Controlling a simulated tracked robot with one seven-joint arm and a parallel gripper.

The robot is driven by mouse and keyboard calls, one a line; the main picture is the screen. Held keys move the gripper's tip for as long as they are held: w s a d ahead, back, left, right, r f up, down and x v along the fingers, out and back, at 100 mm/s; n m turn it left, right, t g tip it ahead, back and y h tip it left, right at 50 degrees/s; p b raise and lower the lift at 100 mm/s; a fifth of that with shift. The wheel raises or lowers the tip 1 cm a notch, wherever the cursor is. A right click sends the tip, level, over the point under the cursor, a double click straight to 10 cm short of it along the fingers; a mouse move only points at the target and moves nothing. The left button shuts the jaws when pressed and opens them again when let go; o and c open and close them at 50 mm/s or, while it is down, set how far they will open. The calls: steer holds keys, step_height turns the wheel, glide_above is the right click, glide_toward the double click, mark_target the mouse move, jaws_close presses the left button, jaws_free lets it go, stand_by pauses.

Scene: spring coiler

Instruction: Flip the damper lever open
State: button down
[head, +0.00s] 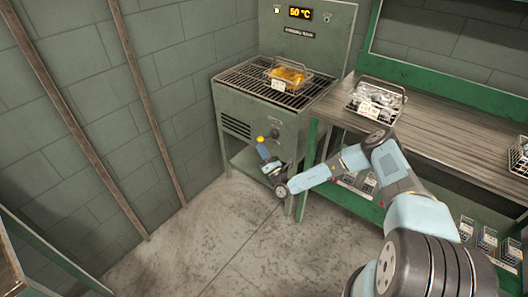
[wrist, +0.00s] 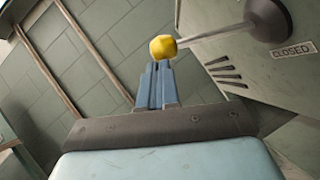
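The damper lever is a pale rod with a yellow knob (wrist: 163,48) on its end. It runs from a dark round hub (wrist: 268,18) on the cabinet front, with a "CLOSED" label (wrist: 294,50) beside the hub. In the head view the knob (head: 260,139) shows just left of the hub. My gripper (wrist: 160,68) has its two blue fingers close together, with the tips right at the knob. I cannot tell whether they touch it. The knob is not between the fingers. In the head view my gripper (head: 263,150) is just below the knob.
The grey furnace cabinet (head: 243,128) has a vent and a grate on top with a wire basket (head: 287,75) of amber pieces. A display (head: 300,13) reads 50 °C. A green-framed workbench (head: 440,120) stands to the right. The concrete floor (head: 190,245) is clear to the left.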

steer(key=shift+w+r, duration=0.1)
steer(key=s+d+f, duration=0.4)
steer(key=s+f, duration=0.4)
steer(key=s, duration=0.1)
steer(key=shift+s+d+f, duration=0.15)
steer(key=shift+s+d, duration=0.1)
steer(key=shift+d, duration=0.1)
steer(key=shift+d, duration=0.1)
